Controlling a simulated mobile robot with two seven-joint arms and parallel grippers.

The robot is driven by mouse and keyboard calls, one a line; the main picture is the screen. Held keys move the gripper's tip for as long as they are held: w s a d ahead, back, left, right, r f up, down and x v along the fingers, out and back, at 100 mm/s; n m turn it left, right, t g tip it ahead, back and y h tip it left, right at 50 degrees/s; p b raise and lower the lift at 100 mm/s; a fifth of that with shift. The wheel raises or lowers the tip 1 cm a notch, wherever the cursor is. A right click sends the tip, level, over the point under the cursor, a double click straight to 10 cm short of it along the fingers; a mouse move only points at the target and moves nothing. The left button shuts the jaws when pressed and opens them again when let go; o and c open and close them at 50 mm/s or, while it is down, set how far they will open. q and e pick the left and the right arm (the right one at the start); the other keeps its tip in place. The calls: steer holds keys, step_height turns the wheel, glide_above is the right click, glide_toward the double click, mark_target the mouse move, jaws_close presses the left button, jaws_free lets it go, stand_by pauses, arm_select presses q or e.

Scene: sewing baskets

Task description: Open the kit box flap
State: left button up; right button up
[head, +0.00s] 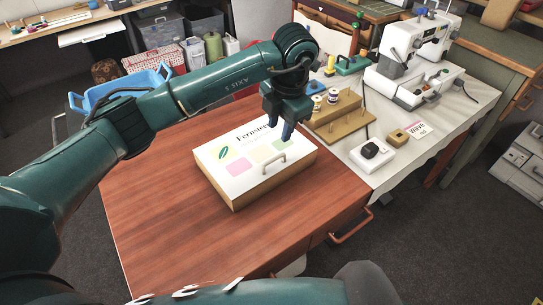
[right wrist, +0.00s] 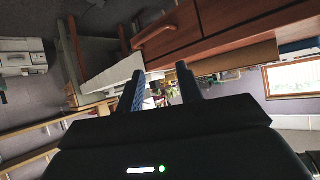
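The kit box (head: 240,185) sits on the red-brown wooden table. Its white top flap (head: 238,155), printed with lettering and coloured squares, lies closed, with a small handle (head: 274,164) near its front edge. My left gripper (head: 287,134) points down over the flap's far right part, behind the handle. Its fingers look close together, but the gap between them is unclear, as is any contact with the flap. My right gripper shows only in the right wrist view (right wrist: 160,85), its two fingers spread apart with nothing between them.
The wooden table (head: 165,225) is clear to the left and front of the box. On the right, a pale table (head: 465,110) bears a sewing machine (head: 415,50), a wooden spool rack (head: 340,115) and a small black-and-white item (head: 371,152). A blue basket (head: 120,90) stands behind my left arm.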

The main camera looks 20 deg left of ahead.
mark_target(271, 160)
arm_select(q)
steer(key=f, duration=0.4)
steer(key=w+a+f+p, duration=0.1)
steer(key=f, duration=0.3)
steer(key=a+f, duration=0.1)
steer(key=f, duration=0.3)
steer(key=shift+w+a+f, duration=0.25)
steer(key=shift+w+f, duration=0.05)
steer(key=shift+w, duration=0.05)
jaws_close()
